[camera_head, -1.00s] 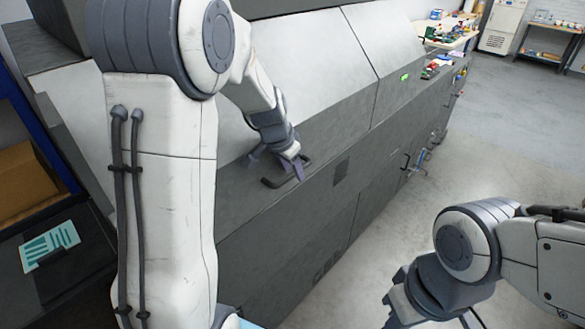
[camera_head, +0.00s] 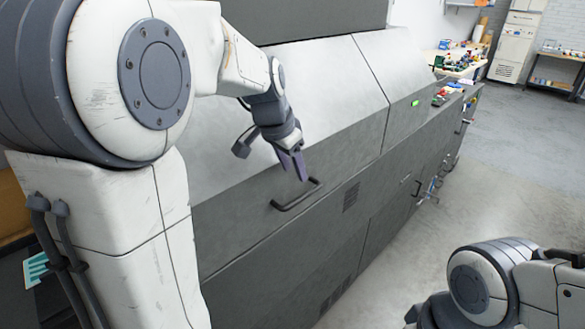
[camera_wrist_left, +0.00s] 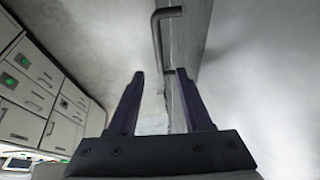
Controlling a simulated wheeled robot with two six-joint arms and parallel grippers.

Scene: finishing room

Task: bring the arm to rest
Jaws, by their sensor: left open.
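My left gripper (camera_head: 297,168) hangs just above and beside a dark bar handle (camera_head: 297,194) on the front of a long grey machine (camera_head: 260,225). In the left wrist view its two fingers (camera_wrist_left: 161,75) are spread, with nothing between them. The handle (camera_wrist_left: 157,35) shows past the fingertips there and the fingers are not closed around it.
The machine's sloped cover (camera_head: 335,85) rises behind the handle. Small coloured items and a green light (camera_head: 415,103) are on its far part. A workbench (camera_head: 455,70) with clutter stands beyond. Open floor (camera_head: 500,170) lies to the right. White drawers (camera_wrist_left: 40,85) show in the left wrist view.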

